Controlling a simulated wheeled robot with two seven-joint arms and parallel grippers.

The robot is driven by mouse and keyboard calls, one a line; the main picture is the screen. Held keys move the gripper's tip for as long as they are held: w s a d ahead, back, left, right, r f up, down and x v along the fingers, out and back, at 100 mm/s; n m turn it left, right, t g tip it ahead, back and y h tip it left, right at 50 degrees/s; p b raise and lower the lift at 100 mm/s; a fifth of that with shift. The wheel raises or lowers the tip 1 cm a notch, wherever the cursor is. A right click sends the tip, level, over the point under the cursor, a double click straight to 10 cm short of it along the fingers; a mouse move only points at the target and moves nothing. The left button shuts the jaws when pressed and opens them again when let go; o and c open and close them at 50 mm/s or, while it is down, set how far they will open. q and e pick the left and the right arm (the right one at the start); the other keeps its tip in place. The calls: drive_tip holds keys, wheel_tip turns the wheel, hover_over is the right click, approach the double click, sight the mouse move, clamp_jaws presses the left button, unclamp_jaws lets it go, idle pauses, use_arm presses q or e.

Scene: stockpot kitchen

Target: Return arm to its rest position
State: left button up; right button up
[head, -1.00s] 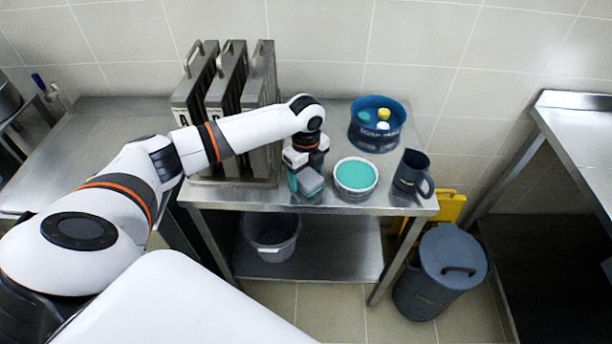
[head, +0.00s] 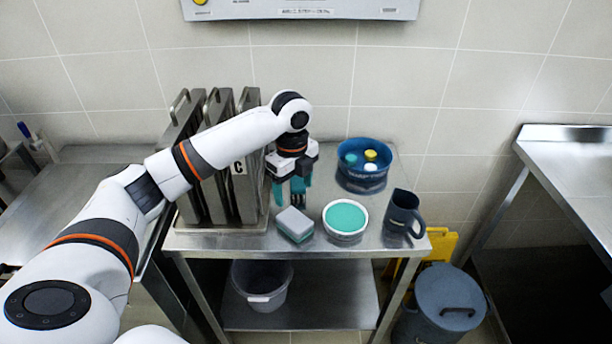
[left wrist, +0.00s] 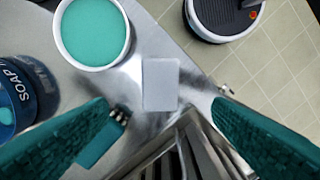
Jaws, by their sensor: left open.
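My left arm reaches in from the left of the head view. Its gripper (head: 291,192), with teal fingers, is open and empty, pointing down above the steel table behind the sponge. A grey and teal sponge (head: 294,224) lies flat near the table's front edge, apart from the fingers. In the left wrist view the sponge (left wrist: 160,84) shows between and beyond the two spread fingers (left wrist: 150,135). A small teal piece with dark tips (left wrist: 118,116) shows beside one finger; I cannot tell what it is. My right gripper is not in view.
Upright metal panels in a rack (head: 240,185) stand close left of the gripper. A white bowl with teal contents (head: 345,237), a blue soap tub (head: 362,182) and a dark mug (head: 400,215) stand to the right. A bucket (head: 262,287) sits on the lower shelf.

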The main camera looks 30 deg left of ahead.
use_arm(q)
drive_tip(key=s+d+f+n+t+h, duration=0.2)
drive_tip(key=s+d+f+n, duration=0.4)
drive_tip(key=s+d+f, duration=0.9)
drive_tip(key=s+a+r+n+t+y, duration=0.1)
drive_tip(key=s+a+n+t+y, duration=0.15)
drive_tip(key=s+n, duration=1)
wheel_tip(320, 180, down, 25)
drive_tip(key=g, duration=0.2)
drive_tip(key=s+a+f, duration=0.1)
drive_tip(key=s+f, duration=0.7)
drive_tip(key=s+a+f+g, duration=0.1)
drive_tip(key=s+a+f, duration=0.1)
drive_tip(key=s+f, duration=0.5)
drive_tip(key=shift+s+a+f, duration=0.25)
drive_tip(key=shift+s+f, duration=0.15)
drive_tip(key=shift+f, duration=0.5)
